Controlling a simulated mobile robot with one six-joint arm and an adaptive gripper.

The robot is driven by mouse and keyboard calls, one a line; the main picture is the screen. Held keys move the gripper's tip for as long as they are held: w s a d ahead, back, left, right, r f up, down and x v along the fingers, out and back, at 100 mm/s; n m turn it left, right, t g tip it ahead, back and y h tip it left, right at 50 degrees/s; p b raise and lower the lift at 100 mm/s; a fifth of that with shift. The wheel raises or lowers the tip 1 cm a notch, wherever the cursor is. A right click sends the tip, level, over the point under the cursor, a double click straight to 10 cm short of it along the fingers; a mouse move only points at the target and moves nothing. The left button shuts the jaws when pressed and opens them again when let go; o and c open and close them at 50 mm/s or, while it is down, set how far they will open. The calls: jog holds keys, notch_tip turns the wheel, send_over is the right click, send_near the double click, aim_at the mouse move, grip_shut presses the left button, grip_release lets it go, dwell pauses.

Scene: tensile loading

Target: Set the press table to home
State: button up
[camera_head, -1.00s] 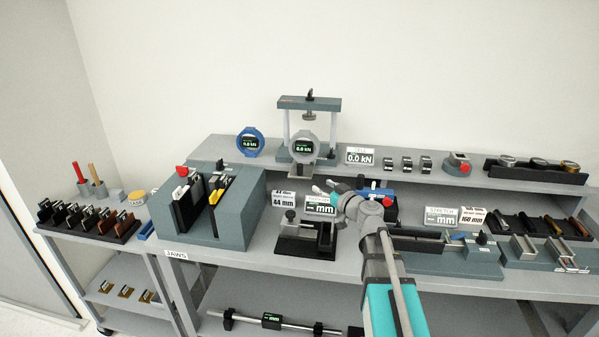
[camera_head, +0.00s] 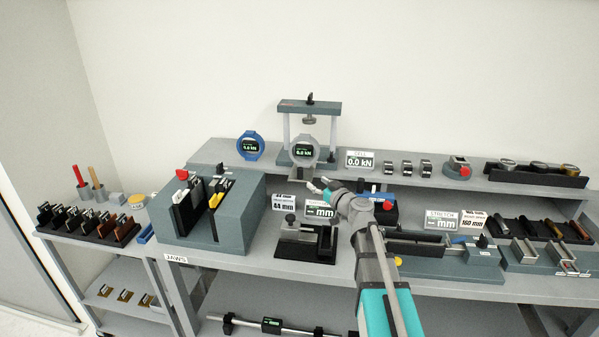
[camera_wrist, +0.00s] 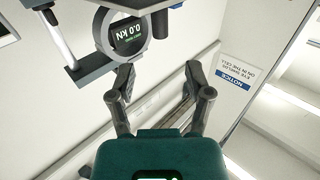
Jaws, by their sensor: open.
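The press (camera_head: 310,106) is a grey two-post frame with a dark top beam and a black knob, standing on the raised back shelf. A round gauge (camera_head: 303,151) reading 0.0 kN sits at its front, and a small tilted plate (camera_head: 301,173) shows below the gauge. I cannot tell which part is the press table. In the wrist view the gauge (camera_wrist: 125,32) appears upside down, beyond the fingers at upper left. My gripper (camera_head: 318,186) is open and empty, in front of and below the press; its two fingers also show apart in the wrist view (camera_wrist: 160,84).
A blue-ringed gauge (camera_head: 250,146) stands left of the press. A grey jaw block (camera_head: 235,222) is at left, and a dark fixture (camera_head: 303,243) lies below my gripper. A stretch bench (camera_head: 440,258) is at right.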

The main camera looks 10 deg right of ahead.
aim_at(302, 172)
jog(key=x, duration=1)
jog(key=shift+c, duration=0.3)
grip_shut()
